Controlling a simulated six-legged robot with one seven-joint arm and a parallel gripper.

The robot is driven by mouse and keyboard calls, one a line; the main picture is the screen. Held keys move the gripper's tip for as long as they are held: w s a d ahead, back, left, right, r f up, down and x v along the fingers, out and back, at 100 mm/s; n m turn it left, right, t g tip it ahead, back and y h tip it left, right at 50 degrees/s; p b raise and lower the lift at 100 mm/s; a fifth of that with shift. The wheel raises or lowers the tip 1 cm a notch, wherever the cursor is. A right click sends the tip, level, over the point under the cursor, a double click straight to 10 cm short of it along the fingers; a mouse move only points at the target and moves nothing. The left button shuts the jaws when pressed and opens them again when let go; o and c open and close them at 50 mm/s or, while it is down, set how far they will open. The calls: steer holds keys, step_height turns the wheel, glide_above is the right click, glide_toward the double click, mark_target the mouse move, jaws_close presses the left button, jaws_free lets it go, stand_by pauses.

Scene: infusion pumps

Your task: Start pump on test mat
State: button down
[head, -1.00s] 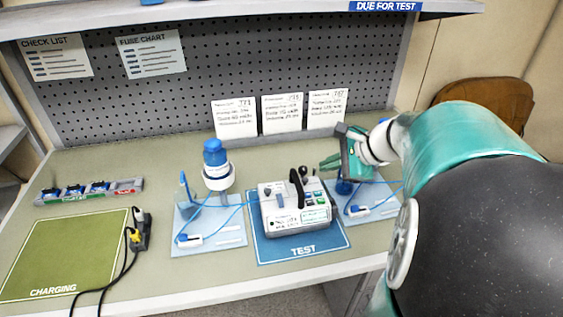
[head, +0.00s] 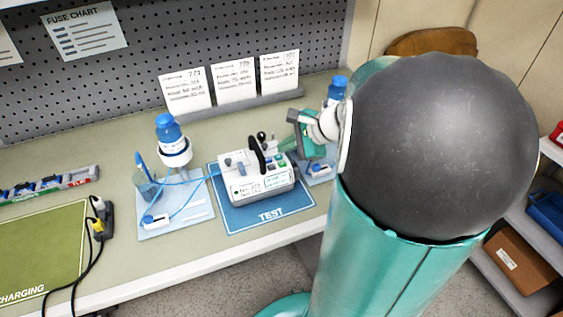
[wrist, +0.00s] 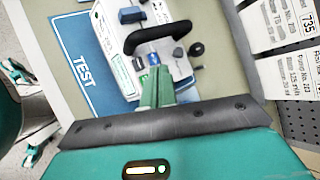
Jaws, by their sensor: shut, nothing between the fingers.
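The white infusion pump (head: 256,186) with a black carry handle stands upright on the blue TEST mat (head: 271,217). In the wrist view the pump (wrist: 120,62) is just ahead of my fingers, with its handle (wrist: 158,36) and a blue and a green button near the fingertips. My gripper (wrist: 156,72) is shut and empty, its green fingers together over the button side of the pump. I cannot tell whether the tips touch a button. In the head view my gripper (head: 303,147) is at the right of the pump, partly hidden by my arm.
A blue-capped bottle (head: 171,141) and tubing stand on a pale mat left of the pump. Another blue-capped bottle (head: 337,89) is behind my gripper. Three cards (head: 233,80) stand at the back. The green CHARGING mat (head: 45,255) and a black cable (head: 84,272) lie left.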

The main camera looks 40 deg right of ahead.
mark_target(275, 162)
steer(key=shift+f, duration=1.3)
stand_by(1.0)
steer(key=shift+f, duration=0.4)
steer(key=shift+f, duration=0.45)
stand_by(0.7)
steer(key=shift+r, duration=0.9)
steer(key=shift+r, duration=0.1)
steer(key=shift+r, duration=2.4)
